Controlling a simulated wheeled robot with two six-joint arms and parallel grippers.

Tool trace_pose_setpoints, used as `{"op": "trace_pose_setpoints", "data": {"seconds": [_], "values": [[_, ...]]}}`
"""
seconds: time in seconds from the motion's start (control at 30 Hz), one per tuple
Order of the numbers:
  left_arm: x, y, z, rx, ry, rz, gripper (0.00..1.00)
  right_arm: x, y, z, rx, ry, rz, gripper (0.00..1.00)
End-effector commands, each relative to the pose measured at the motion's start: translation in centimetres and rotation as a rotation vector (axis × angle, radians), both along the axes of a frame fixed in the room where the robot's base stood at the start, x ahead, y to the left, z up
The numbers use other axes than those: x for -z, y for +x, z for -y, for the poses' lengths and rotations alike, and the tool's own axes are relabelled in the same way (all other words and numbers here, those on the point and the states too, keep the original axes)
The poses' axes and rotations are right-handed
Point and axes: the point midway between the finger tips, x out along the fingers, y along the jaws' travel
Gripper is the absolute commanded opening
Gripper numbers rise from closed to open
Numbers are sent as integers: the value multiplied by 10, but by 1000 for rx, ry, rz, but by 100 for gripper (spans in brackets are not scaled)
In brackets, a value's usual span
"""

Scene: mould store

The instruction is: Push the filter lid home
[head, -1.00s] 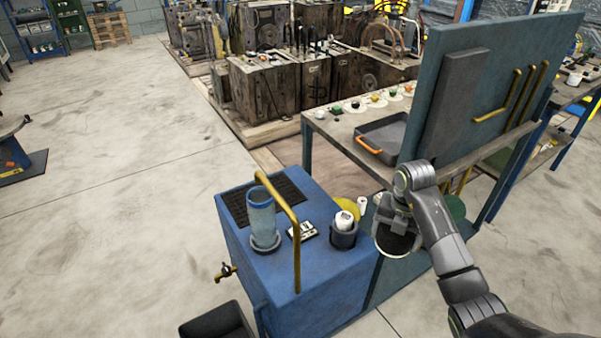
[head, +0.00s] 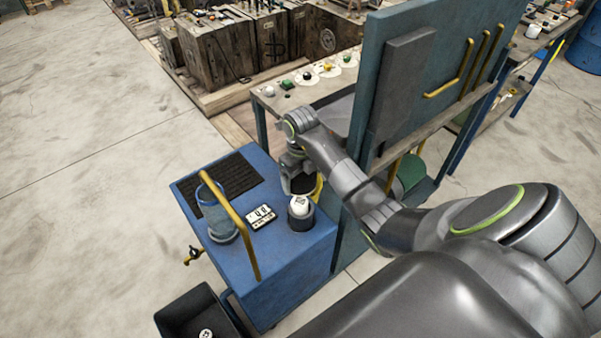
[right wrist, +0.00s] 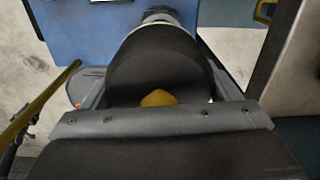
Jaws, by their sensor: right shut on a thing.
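My right gripper (head: 294,163) is shut on a dark round lid (head: 302,184), held just behind and above the filter housing on the blue cabinet. In the right wrist view the lid (right wrist: 165,65) fills the space between the fingers (right wrist: 158,98), with a pale rim and a small yellow part at its near edge. The filter housing (head: 301,221) is a dark upright cup with a white filter (head: 299,204) standing out of its top. The lid is apart from the housing or just beside it; the exact gap cannot be told. My left gripper is not in view.
A teal upright panel (head: 375,75) stands close on the right. A black bin (head: 185,312) is at the lower left.

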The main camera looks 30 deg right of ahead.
Motion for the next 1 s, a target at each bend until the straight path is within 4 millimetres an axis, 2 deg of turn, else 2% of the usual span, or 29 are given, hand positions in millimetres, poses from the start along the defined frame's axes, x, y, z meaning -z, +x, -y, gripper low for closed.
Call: {"op": "trace_pose_setpoints", "data": {"seconds": [0.53,0.7,1.0], "values": [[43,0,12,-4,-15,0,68,51,0,0,2,0,1,53],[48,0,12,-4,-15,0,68,57,0,0,2,0,1,53],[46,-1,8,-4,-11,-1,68,57,0,0,3,0,1,53]]}}
